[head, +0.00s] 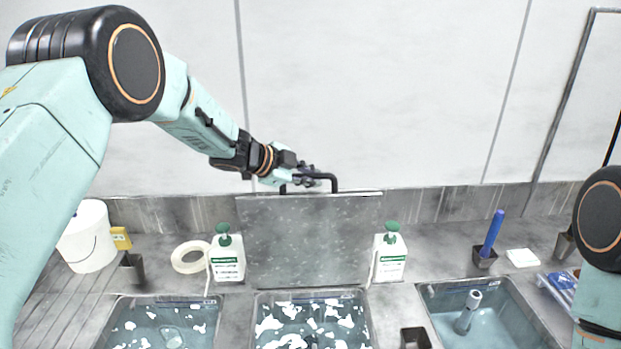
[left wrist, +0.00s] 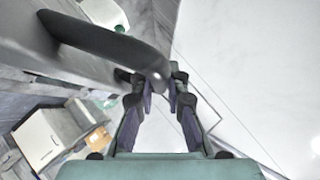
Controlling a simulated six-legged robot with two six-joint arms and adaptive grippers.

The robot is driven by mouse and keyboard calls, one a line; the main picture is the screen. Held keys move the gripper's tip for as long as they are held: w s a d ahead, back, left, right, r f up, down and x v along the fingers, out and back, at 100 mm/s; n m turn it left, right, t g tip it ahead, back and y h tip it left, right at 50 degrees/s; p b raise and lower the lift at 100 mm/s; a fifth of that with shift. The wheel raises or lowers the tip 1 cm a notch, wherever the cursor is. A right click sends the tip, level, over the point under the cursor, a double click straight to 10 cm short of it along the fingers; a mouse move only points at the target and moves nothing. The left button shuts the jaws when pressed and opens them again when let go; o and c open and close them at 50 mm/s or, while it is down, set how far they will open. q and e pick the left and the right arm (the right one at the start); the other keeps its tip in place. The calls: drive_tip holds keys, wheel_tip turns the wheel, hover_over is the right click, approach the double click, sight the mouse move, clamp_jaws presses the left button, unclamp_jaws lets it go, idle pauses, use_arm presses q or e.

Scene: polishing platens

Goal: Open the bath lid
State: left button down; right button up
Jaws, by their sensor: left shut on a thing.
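The grey metal bath lid (head: 311,243) stands upright behind the middle bath (head: 258,312) in the head view, so that bath is uncovered. Its black bar handle (head: 334,183) is at the lid's top edge and also crosses the left wrist view (left wrist: 105,38). My left gripper (head: 306,178) reaches in from the left and is shut on the handle. Its fingers (left wrist: 167,95) close around the bar in the left wrist view. The fingertips are partly hidden by the handle there. My right gripper is out of view.
White bottles with green pumps (head: 227,258) (head: 390,257) flank the lid. A tape roll (head: 190,257) and white bucket (head: 88,238) stand at left. Open baths lie left (head: 112,322) and right (head: 424,294). A blue-handled tool (head: 492,233) stands at right. The wall is close behind.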

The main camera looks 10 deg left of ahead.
use_arm(q)
drive_tip(key=shift+w+r, duration=0.1)
drive_tip(key=c, duration=1.6)
unclamp_jaws()
drive_tip(key=v, duration=1.2)
drive_tip(key=shift+a, duration=0.1)
